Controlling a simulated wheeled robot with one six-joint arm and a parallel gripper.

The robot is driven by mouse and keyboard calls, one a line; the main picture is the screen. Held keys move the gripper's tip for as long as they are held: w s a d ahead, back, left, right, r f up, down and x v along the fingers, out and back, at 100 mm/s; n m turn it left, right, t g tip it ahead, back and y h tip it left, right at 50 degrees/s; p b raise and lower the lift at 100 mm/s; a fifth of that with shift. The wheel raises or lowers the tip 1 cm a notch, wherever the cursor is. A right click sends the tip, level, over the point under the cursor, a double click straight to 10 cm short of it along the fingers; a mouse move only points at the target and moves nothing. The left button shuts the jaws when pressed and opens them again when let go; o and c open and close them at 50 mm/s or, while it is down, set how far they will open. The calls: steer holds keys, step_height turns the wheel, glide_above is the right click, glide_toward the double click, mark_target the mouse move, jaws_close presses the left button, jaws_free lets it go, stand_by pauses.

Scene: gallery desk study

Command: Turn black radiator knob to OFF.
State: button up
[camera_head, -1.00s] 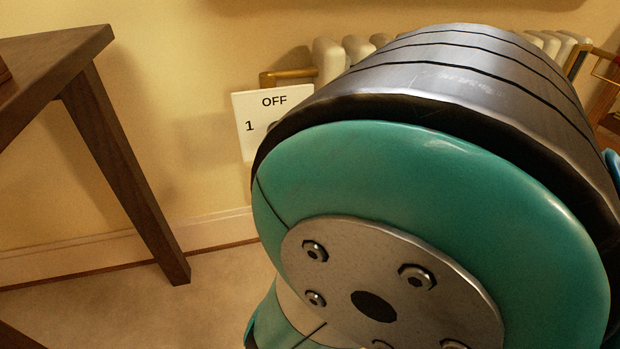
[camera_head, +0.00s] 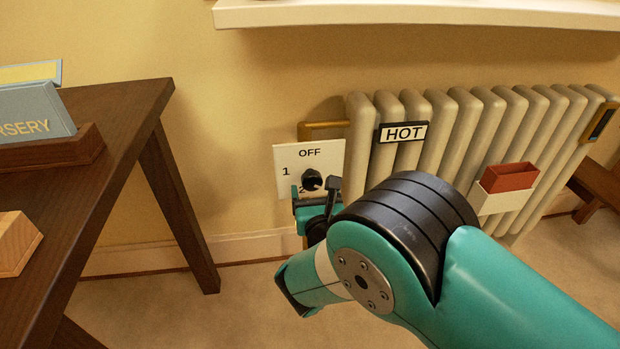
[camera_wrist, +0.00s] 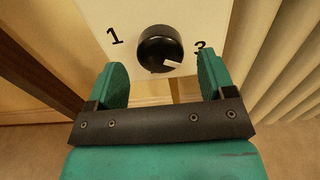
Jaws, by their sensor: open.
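The black radiator knob (camera_head: 312,179) sits on a white dial plate (camera_head: 281,156) on the wall left of the radiator. The plate reads OFF at the top and 1 at the left; a partly covered 2 shows below the knob. In the wrist view the round knob (camera_wrist: 158,45) has a white mark at the lower right of its face, and the plate (camera_wrist: 205,20) shows 1 and 3. My gripper (camera_head: 314,193) is open just below and in front of the knob. In the wrist view its green fingers (camera_wrist: 164,72) stand apart, left and right below the knob; contact does not show.
The cream radiator (camera_head: 460,125) with a HOT sign (camera_head: 403,132) is to the right. A red and cream holder (camera_head: 508,186) hangs on it. A dark wooden table (camera_head: 130,105) stands left, its leg near the wall. A white shelf (camera_head: 420,12) runs above.

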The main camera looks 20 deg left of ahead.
mark_target(311, 186)
steer(key=shift+x, duration=1.75)
steer(key=shift+r, duration=0.1)
steer(key=c, duration=0.9)
steer(key=shift+s+a, duration=0.1)
steer(key=shift+a, duration=0.25)
steer(key=shift+d, duration=0.2)
